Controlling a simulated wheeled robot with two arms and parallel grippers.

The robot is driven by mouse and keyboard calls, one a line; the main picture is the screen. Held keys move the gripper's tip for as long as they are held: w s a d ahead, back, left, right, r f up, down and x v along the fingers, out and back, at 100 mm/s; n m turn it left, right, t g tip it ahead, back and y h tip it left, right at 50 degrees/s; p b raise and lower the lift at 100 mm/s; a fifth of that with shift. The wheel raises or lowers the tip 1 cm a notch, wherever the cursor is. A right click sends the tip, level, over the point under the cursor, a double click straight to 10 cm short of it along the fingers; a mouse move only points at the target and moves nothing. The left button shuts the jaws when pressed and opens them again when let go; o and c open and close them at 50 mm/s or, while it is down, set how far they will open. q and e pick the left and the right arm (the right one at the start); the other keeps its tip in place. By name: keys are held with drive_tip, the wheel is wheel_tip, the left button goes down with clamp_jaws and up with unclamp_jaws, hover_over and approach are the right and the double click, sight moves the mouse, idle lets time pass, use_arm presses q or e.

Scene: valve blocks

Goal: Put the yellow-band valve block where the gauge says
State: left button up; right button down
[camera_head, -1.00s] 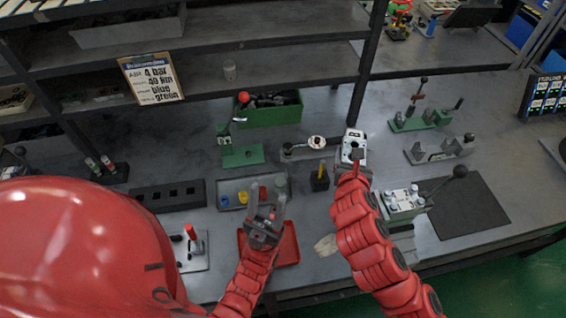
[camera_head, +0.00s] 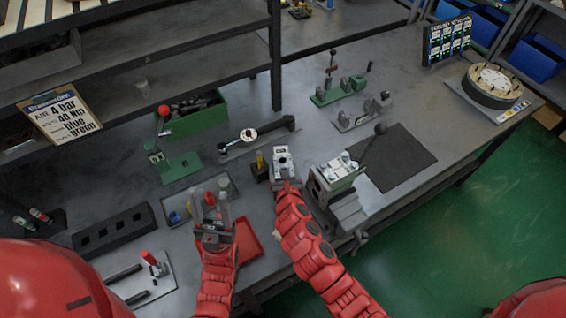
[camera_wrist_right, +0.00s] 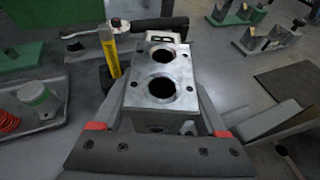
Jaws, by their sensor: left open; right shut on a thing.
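My right gripper (camera_head: 284,176) is shut on a pale grey metal valve block (camera_head: 281,160) and holds it near the bench middle, left of the vise. In the right wrist view the block (camera_wrist_right: 162,82) shows two large round bores on top; I see no yellow band on its visible faces. A round white dial gauge (camera_head: 248,135) on a dark bar lies just behind it; its reading is too small to tell. A yellow upright piece (camera_head: 260,162) on a black base stands left of the block. My left gripper (camera_head: 214,222) is open above the grey parts tray.
A vise (camera_head: 318,192) with a bolted block stands right of my right gripper, beside a black mat (camera_head: 398,160). A red tray (camera_head: 249,241), green bin (camera_head: 190,118) and green fixture (camera_head: 180,167) are left.

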drive_tip(key=shift+a+f, duration=0.1)
drive_tip(key=shift+f, duration=1.75)
unclamp_jaws()
drive_tip(key=shift+s+f, duration=0.1)
drive_tip(key=shift+s, duration=0.2)
drive_tip(key=b+v, duration=0.3)
drive_tip(key=v, duration=0.8)
drive_tip(key=shift+s+r, duration=0.25)
